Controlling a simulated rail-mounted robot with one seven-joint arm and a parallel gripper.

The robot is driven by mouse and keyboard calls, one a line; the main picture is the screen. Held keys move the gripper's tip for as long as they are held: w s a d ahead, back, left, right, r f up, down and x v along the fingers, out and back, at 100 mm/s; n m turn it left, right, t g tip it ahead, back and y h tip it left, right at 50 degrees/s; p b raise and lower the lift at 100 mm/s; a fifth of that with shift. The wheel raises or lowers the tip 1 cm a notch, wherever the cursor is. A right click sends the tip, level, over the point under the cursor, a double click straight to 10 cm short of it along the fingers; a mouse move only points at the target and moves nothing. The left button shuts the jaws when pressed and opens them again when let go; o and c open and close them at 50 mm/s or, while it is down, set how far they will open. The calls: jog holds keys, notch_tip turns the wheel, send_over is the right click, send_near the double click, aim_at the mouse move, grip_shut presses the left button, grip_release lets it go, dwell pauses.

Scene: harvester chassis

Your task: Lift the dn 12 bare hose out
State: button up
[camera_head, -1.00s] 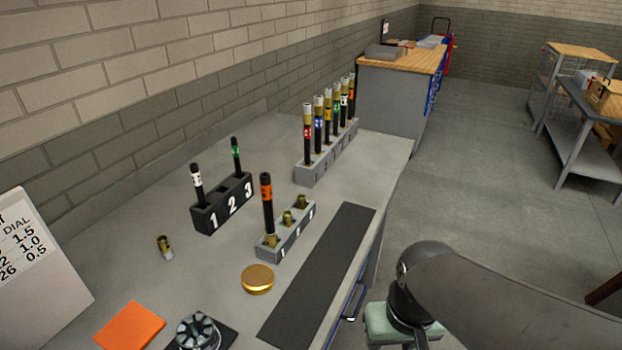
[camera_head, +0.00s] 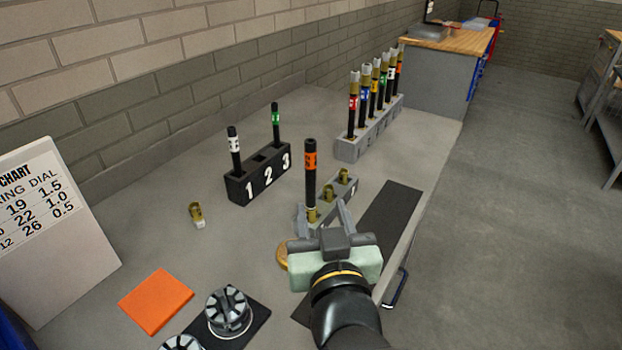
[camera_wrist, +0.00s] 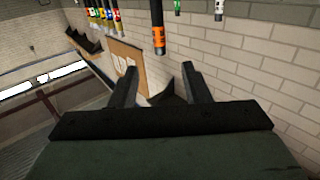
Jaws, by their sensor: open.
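No size label is readable, so I cannot tell which hose is dn 12. A black hose with an orange band (camera_head: 310,160) stands upright in a brass fitting in the small grey block (camera_head: 348,188). A white-banded hose (camera_head: 234,150) stands in slot 1 and a green-banded hose (camera_head: 276,125) in slot 3 of the black block (camera_head: 240,188); slot 2 is empty. My gripper (camera_head: 321,206) is open and empty, on the near side of the orange-banded hose, low over the grey block. In the wrist view that hose (camera_wrist: 158,38) shows ahead of the gap between the fingers.
A long grey rack (camera_head: 350,150) with several banded hoses stands behind. A loose fitting (camera_head: 196,214), an orange pad (camera_head: 156,301), a gold disc (camera_head: 282,256), round black-and-silver parts (camera_head: 229,312) and a chart (camera_head: 50,235) are on the bench. A dark mat (camera_head: 392,215) lies along the bench's right side.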

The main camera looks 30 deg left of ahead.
aim_at(312, 161)
jog(key=p+x, duration=0.7)
jog(key=x, duration=0.3)
jog(key=shift+w+a, duration=0.25)
jog(key=p+x, duration=0.2)
jog(key=x, duration=0.3)
jog(key=shift+w, duration=0.1)
jog(key=shift+f, duration=0.1)
jog(key=shift+d, duration=0.1)
jog(key=shift+c, duration=0.3)
grip_shut()
